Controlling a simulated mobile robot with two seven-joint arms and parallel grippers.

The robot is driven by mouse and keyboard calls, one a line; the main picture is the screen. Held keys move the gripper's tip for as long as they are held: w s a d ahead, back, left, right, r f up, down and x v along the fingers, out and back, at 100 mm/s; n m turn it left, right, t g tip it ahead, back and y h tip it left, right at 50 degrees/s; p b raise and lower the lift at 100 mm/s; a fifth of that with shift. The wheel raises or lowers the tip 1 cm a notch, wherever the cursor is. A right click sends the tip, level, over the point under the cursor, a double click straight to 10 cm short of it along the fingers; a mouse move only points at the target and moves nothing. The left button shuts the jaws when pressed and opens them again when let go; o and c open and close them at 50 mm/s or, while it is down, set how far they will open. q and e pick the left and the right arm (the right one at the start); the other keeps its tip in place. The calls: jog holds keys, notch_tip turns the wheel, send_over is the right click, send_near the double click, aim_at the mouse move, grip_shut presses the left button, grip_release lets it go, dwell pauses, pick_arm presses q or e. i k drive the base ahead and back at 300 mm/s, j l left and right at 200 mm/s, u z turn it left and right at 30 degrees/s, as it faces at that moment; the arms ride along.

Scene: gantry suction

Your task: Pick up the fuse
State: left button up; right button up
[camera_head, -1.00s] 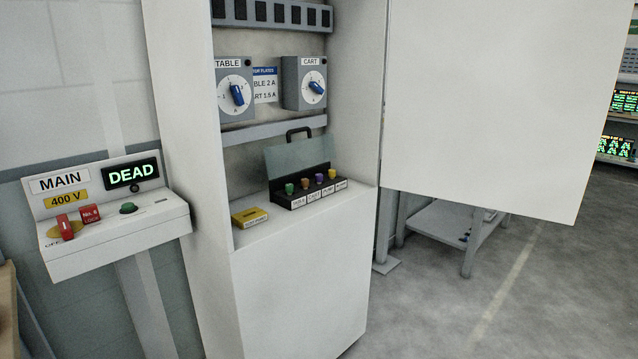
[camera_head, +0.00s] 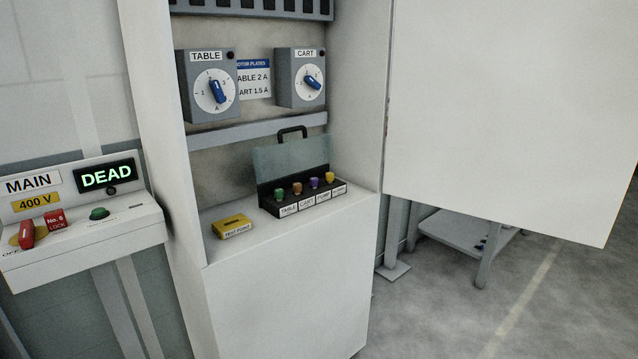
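A black fuse box (camera_head: 303,207) stands on the shelf of the open white cabinet, with its clear lid (camera_head: 292,158) raised. In it stand several capped fuses in a row: a green one (camera_head: 280,193) over the TABLE label, an orange one (camera_head: 297,188) over CART, a purple one (camera_head: 314,183) and a yellow one (camera_head: 330,177). The labels under the last two are too small to read surely. Neither of my grippers is in view.
A yellow block (camera_head: 232,227) lies left of the fuse box. TABLE (camera_head: 207,88) and CART (camera_head: 301,79) dials are above. The MAIN panel (camera_head: 84,246), reading DEAD, stands left. The open cabinet door (camera_head: 505,110) blocks the right. A low grey table (camera_head: 467,236) stands behind it.

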aim_at(314, 181)
jog(key=i+l, duration=0.25)
jog(key=i+l+u, duration=0.1)
jog(key=i+l, duration=0.15)
jog(key=l, duration=0.2)
jog(key=i+l+u, duration=0.1)
jog(key=l, duration=0.25)
jog(key=i+l, duration=0.35)
